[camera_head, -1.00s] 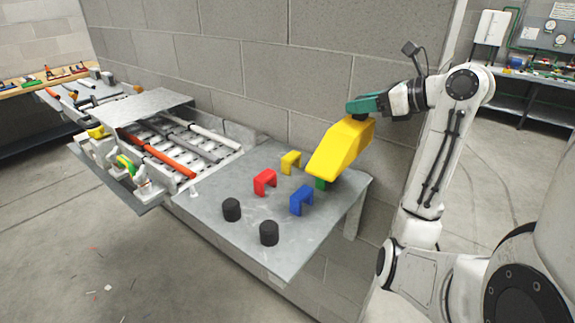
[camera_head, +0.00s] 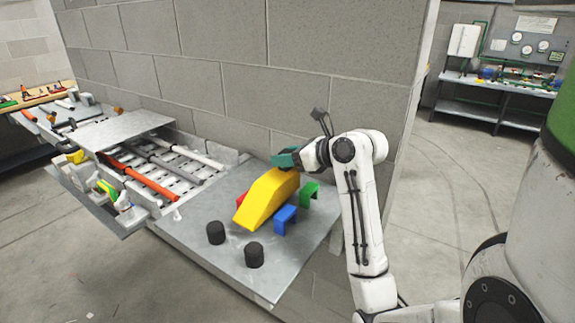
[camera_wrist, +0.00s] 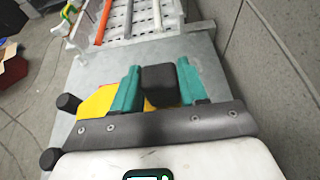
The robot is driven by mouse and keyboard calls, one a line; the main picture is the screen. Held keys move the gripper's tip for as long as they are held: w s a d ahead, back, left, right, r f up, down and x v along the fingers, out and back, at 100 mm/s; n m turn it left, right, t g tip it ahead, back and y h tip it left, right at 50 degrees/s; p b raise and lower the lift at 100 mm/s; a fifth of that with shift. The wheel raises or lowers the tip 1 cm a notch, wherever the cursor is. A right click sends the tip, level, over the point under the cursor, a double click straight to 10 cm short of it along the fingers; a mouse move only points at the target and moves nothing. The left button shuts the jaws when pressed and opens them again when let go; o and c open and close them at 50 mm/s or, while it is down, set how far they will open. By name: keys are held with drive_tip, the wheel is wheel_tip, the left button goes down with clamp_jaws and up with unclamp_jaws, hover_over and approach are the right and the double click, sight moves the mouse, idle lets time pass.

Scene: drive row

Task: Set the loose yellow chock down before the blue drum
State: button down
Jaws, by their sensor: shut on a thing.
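The yellow chock (camera_head: 266,200) is a wedge-shaped block with a sloping front, held over the grey bench in the head view. My gripper (camera_head: 287,159) has its teal fingers at the chock's upper back end. In the wrist view the fingers (camera_wrist: 158,82) are closed on a dark block on top of the chock, and part of the yellow chock (camera_wrist: 97,103) shows beneath. I cannot tell how far the chock is above the bench top. No blue drum is in view.
The bench (camera_head: 190,258) carries a blue arch (camera_head: 285,219), a green arch (camera_head: 309,194), a mostly hidden red arch (camera_head: 241,198) and two black posts (camera_head: 216,232). A rack with orange and white tubes (camera_head: 150,182) lies left. A block wall (camera_head: 290,90) stands behind.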

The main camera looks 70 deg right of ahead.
drive_tip(key=shift+s+f, duration=0.1)
drive_tip(key=shift+f, duration=1.3)
drive_tip(key=c, duration=0.6)
unclamp_jaws()
